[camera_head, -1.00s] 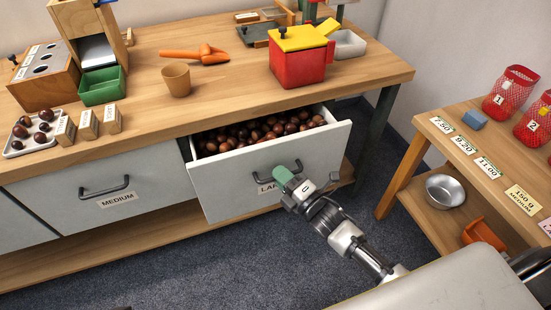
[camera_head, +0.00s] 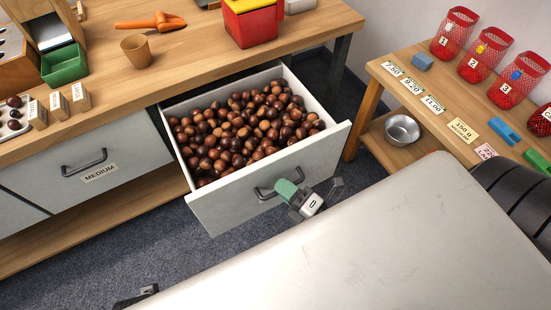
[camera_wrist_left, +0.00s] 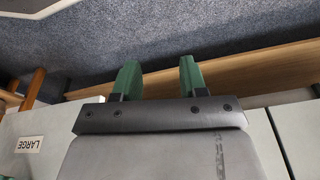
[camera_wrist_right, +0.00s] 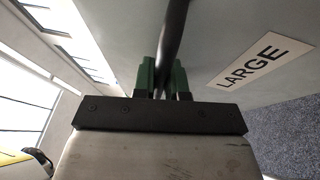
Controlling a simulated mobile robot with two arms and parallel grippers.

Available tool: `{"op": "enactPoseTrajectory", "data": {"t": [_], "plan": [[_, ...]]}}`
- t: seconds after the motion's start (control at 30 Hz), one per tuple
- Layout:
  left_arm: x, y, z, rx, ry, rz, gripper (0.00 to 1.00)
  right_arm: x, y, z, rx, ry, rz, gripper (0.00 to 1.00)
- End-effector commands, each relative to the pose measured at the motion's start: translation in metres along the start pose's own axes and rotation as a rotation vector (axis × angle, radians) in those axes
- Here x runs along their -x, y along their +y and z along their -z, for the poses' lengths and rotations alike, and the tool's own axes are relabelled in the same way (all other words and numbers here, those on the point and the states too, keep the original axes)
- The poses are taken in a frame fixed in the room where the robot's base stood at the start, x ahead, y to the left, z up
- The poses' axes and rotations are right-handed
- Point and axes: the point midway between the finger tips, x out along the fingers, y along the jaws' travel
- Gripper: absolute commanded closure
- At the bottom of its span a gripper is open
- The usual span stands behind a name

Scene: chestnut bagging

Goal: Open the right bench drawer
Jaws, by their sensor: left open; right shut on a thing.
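The right bench drawer (camera_head: 232,208) is pulled well out from under the bench and is full of brown chestnuts (camera_head: 245,130). Its dark bar handle (camera_head: 265,193) is on the front panel. My right gripper (camera_head: 288,188) is at the handle; in the right wrist view its green fingers (camera_wrist_right: 162,78) are shut on the dark handle bar (camera_wrist_right: 174,40), beside the LARGE label (camera_wrist_right: 260,62). My left gripper (camera_wrist_left: 158,78) is open and empty in the left wrist view, its green fingers apart above the floor and a wooden shelf edge.
The MEDIUM drawer (camera_head: 125,170) is shut to the left. The wooden bench top (camera_head: 195,50) holds an orange scoop (camera_head: 152,21), a cup (camera_head: 136,48) and a red box (camera_head: 252,28). A side table (camera_head: 440,85) with red net bags stands at the right. My pale body fills the lower right.

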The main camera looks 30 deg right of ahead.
Motion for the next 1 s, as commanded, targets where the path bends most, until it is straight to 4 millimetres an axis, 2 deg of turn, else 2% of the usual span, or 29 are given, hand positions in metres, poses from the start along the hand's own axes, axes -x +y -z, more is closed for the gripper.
{"op": "enactPoseTrajectory", "data": {"t": [0.2,0.53,0.57,0.6,0.87,1.0], "plan": [[-0.01,0.001,-0.005,-0.001,-0.006,-0.001,0.57,0.011,0.002,0.005,0.0,0.0,0.001,1.0],[-0.011,0.001,-0.005,-0.001,-0.005,-0.001,0.57,0.011,0.002,0.005,0.0,0.0,0.001,1.0],[-0.011,0.001,-0.005,-0.001,-0.005,-0.001,0.57,0.011,0.002,0.005,0.0,0.0,0.001,0.86],[-0.011,0.001,-0.005,-0.001,-0.005,-0.001,0.57,0.011,0.002,0.005,0.0,0.0,0.001,0.8],[-0.011,0.001,-0.005,-0.002,-0.006,-0.001,0.57,0.011,0.002,0.005,0.0,0.0,0.0,0.78],[-0.011,0.001,-0.005,-0.001,-0.006,-0.001,0.57,0.02,0.001,0.005,0.0,-0.001,0.002,0.78]]}}
